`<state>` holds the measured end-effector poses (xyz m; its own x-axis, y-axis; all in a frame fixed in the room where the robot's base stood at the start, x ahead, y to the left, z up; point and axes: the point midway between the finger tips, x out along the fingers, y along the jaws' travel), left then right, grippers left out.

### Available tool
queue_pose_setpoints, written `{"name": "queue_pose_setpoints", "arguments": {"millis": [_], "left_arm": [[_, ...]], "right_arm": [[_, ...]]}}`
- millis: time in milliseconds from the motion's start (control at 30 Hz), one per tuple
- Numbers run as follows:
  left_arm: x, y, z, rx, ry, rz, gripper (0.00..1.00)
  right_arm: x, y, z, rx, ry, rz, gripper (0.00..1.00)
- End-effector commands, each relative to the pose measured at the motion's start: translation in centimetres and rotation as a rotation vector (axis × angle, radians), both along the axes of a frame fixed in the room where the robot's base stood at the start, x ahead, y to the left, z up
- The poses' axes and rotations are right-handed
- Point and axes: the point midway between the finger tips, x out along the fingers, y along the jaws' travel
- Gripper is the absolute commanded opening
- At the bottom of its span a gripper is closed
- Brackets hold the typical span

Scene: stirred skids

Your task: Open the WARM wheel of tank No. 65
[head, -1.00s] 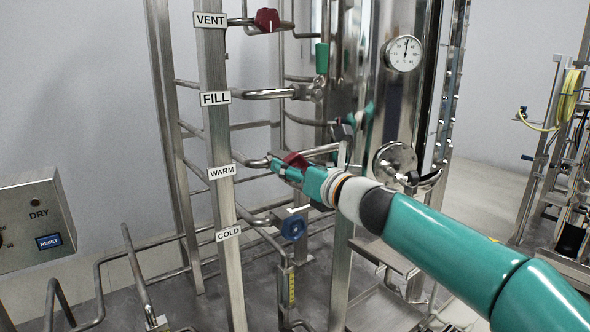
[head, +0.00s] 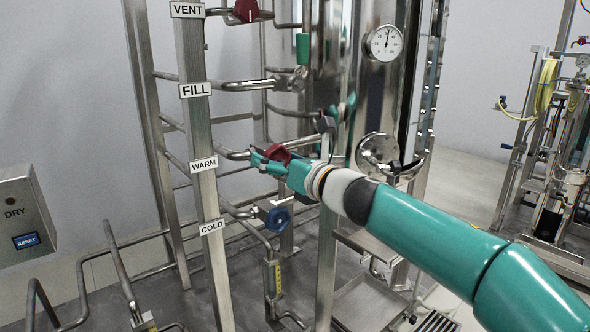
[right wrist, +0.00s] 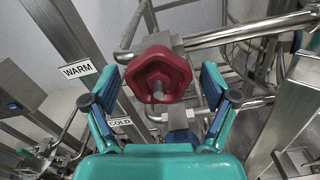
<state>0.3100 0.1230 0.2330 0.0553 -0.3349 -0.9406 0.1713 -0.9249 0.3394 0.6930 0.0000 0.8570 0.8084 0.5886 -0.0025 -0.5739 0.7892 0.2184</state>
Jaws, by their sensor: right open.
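The red WARM wheel (head: 280,153) sits on the pipe beside the WARM label (head: 204,164). It also shows in the right wrist view (right wrist: 157,75), face-on, with a round hub. My right gripper (head: 262,162) is at this wheel in the head view and partly covers it. In the right wrist view its two teal fingers are spread open, one on each side of the wheel. I see gaps between the fingers and the rim; contact is not visible. The tank (head: 372,100) stands behind. No tank number is legible. My left gripper is out of view.
A blue wheel (head: 277,219) is on the COLD line just below. Another red wheel (head: 246,10) is on the VENT line above, and a green handle (head: 303,48) is near FILL. A steel post (head: 202,120) with the labels stands left of my gripper.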

Motion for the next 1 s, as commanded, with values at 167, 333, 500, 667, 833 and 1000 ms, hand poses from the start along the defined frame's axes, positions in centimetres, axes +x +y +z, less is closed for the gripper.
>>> {"name": "queue_pose_setpoints", "arguments": {"millis": [167, 333, 500, 667, 833, 1000], "left_arm": [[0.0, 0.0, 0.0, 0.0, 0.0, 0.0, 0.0], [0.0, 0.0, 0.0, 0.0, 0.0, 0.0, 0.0], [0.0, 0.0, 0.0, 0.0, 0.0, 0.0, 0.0], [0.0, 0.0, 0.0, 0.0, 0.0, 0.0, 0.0], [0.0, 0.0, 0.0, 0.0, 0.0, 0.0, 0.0], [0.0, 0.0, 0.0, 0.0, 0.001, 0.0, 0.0]], "right_arm": [[-1.5, -1.2, 0.1, 0.002, 0.001, -0.001, 0.86], [-4.0, -3.1, 0.0, 0.002, 0.001, -0.003, 0.86], [-6.7, -5.1, -0.1, 0.0, 0.001, -0.003, 0.86], [-8.4, -6.4, -0.2, 0.0, 0.002, -0.003, 0.86], [-9.2, -6.8, -0.2, -0.001, 0.002, -0.002, 0.86], [-9.2, -6.9, -0.3, -0.001, 0.002, -0.002, 0.86]]}}
